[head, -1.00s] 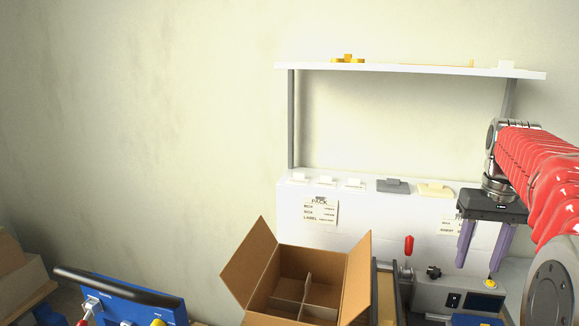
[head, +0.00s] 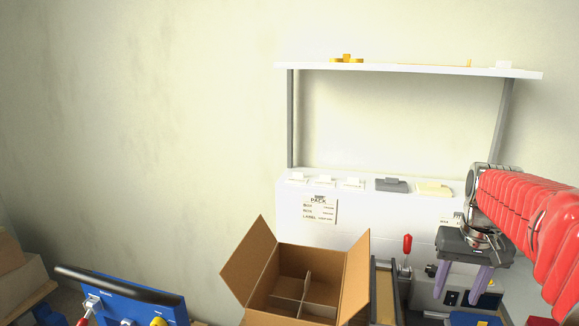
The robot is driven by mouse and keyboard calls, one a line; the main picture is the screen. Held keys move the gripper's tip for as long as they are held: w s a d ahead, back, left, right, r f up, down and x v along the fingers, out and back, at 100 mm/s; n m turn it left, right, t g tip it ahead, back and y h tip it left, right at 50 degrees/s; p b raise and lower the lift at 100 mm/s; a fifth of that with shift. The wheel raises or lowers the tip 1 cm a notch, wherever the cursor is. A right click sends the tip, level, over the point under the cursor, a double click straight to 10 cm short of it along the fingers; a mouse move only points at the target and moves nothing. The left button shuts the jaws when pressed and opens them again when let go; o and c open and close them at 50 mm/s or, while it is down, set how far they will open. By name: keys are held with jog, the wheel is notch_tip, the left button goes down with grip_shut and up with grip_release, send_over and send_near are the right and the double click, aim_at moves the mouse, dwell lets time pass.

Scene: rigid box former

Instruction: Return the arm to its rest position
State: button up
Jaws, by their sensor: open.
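My gripper (head: 477,281) hangs at the right of the head view, below the end of my red-sleeved arm. Its two purple fingers point down and stand apart, with nothing seen between them. It is in front of the grey machine panel, to the right of the open cardboard box. The fingertips are close to the panel in the picture; I cannot tell whether they touch anything.
An open cardboard box (head: 256,279) with crossed dividers stands at bottom centre. A red-knobbed lever (head: 407,244) rises between box and gripper. A white shelf (head: 400,69) and white bench back (head: 370,219) stand behind. A blue panel with a black handle (head: 125,297) is lower left.

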jog(key=s+a+f+n+t, duration=0.2)
jog(key=s+a+n+t, duration=0.1)
jog(key=s+a, duration=1.3)
jog(key=a+t, duration=0.1)
jog(key=a, duration=0.2)
jog(key=shift+s+f+n+y, duration=0.3)
